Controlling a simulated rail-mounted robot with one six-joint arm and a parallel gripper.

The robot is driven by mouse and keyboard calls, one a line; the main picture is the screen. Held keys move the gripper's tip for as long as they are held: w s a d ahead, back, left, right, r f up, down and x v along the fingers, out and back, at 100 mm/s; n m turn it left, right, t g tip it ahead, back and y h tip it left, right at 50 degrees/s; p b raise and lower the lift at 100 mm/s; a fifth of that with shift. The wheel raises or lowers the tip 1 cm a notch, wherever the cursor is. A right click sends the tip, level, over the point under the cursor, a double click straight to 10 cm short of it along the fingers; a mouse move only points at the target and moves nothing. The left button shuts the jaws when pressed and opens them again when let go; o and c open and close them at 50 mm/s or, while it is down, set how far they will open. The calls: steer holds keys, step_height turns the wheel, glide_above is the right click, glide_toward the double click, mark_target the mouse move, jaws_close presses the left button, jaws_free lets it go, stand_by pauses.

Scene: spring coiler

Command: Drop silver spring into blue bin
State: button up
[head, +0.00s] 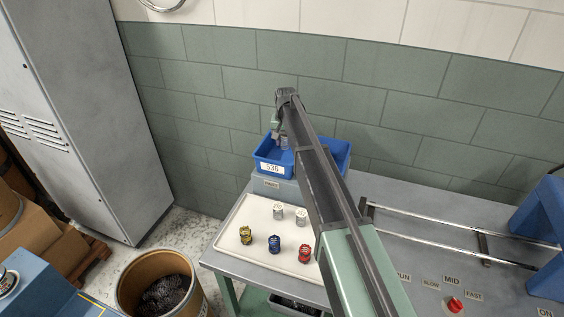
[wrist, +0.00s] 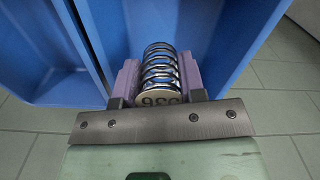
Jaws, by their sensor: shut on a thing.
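My gripper (head: 280,137) is at the far end of my arm, over the blue bin (head: 262,167). In the wrist view my gripper's pale purple pads (wrist: 157,82) are shut on a silver spring (wrist: 160,62) with a tan numbered end tag. The spring also shows small in the head view (head: 285,143). It is over the blue bin's interior (wrist: 200,30); I cannot tell whether its lower end is below the rim. The bin bears a white label and is partly hidden behind my arm.
A second blue compartment (wrist: 40,50) lies left in the wrist view. The wall is close behind the bin.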

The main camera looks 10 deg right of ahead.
steer(key=shift+f, duration=0.75)
steer(key=shift+r, duration=0.1)
steer(key=o, duration=1)
steer(key=shift+r, duration=0.1)
step_height(320, 180, up, 11)
steer(key=p, duration=1.1)
